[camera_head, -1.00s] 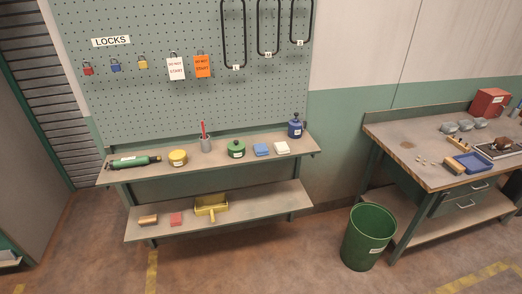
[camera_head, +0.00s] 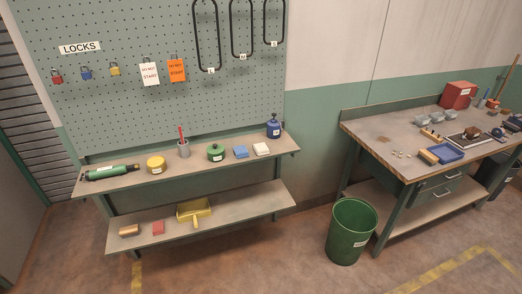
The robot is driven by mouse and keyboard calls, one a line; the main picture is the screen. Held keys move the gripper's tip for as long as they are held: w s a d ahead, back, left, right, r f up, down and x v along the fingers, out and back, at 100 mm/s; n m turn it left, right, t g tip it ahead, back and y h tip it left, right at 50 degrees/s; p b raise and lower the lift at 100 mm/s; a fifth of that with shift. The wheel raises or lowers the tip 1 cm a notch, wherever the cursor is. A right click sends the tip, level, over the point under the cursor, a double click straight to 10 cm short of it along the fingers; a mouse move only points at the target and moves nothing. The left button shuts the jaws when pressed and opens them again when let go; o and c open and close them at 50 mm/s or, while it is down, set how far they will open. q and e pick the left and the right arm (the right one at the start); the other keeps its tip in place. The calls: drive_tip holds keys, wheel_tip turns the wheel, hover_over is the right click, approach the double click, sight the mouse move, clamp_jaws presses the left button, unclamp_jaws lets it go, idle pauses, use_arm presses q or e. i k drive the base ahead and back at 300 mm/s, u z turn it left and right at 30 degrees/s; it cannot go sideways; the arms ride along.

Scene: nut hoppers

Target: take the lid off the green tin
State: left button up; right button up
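The green tin (camera_head: 216,153) stands upright on the upper shelf of the bench under the pegboard. Its green lid (camera_head: 216,147) with a small knob is on it, and a pale label shows on its front. A yellow tin (camera_head: 156,164) stands to its left beyond a grey cup, and folded blue and cream cloths lie to its right. Neither of my grippers shows in the head view.
The upper shelf (camera_head: 120,183) also holds a grey cup (camera_head: 183,150), a green cylinder tool (camera_head: 112,172) and a blue bottle (camera_head: 273,127). A green bin (camera_head: 352,232) stands on the floor before the right workbench (camera_head: 372,135). Floor in front of the shelf is clear.

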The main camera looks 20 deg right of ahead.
sight(215, 148)
drive_tip(key=u, duration=0.75)
drive_tip(key=i, duration=0.85)
drive_tip(key=u, duration=0.7)
drive_tip(key=i, duration=0.95)
drive_tip(key=z, duration=0.65)
drive_tip(key=i, duration=0.65)
drive_tip(key=z, duration=0.75)
